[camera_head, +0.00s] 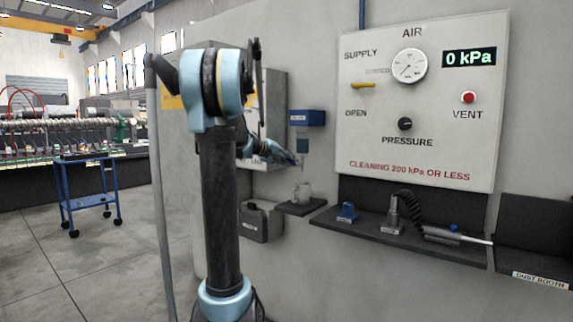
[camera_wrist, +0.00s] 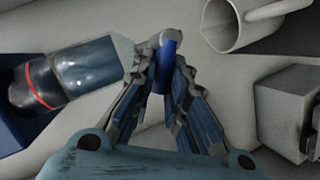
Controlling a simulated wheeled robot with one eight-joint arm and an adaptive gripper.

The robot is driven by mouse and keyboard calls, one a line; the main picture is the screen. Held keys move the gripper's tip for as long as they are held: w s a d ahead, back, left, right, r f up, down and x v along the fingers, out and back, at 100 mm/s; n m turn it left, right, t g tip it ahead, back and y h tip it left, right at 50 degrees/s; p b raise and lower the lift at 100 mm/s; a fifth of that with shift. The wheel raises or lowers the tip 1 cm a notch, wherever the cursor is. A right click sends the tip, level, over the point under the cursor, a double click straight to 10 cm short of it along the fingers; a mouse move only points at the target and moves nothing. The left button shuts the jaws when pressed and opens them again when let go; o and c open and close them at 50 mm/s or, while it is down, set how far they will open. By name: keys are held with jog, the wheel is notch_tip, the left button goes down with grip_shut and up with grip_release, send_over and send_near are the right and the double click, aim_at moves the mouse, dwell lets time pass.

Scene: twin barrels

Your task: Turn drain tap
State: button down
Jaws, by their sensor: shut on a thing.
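The drain tap shows in the wrist view as a small grey end with a blue lever (camera_wrist: 166,62), beside the end of a clear filter bowl (camera_wrist: 88,70). My gripper (camera_wrist: 163,75) is shut on the blue lever, its fingers on both sides of it and hiding part of it. The bowl holds dark contents and has a red ring near its far end. In the head view my gripper (camera_head: 299,160) is just below the bowl (camera_head: 302,146) and the blue filter head (camera_head: 307,118). The tap is too small to make out there.
A grey cup (camera_head: 301,193) stands on a small shelf (camera_head: 301,208) below my gripper; it also shows in the wrist view (camera_wrist: 236,22). A grey box (camera_head: 262,221) is on the wall at lower left. The air panel (camera_head: 455,110) reads 0 kPa, above a dark tool shelf (camera_head: 400,240).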

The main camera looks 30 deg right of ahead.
jog(key=shift+s+d+m, duration=0.1)
jog(key=shift+s+m, duration=0.35)
jog(key=shift+m, duration=0.15)
jog(key=shift+t, duration=0.3)
jog(key=c, duration=1.6)
grip_release()
jog(key=shift+d, duration=0.1)
jog(key=shift+o, duration=0.2)
jog(key=shift+w, duration=0.1)
jog(key=shift+r, duration=0.1)
jog(key=shift+a+r, duration=0.15)
jog(key=shift+a, duration=0.25)
jog(key=v, duration=0.7)
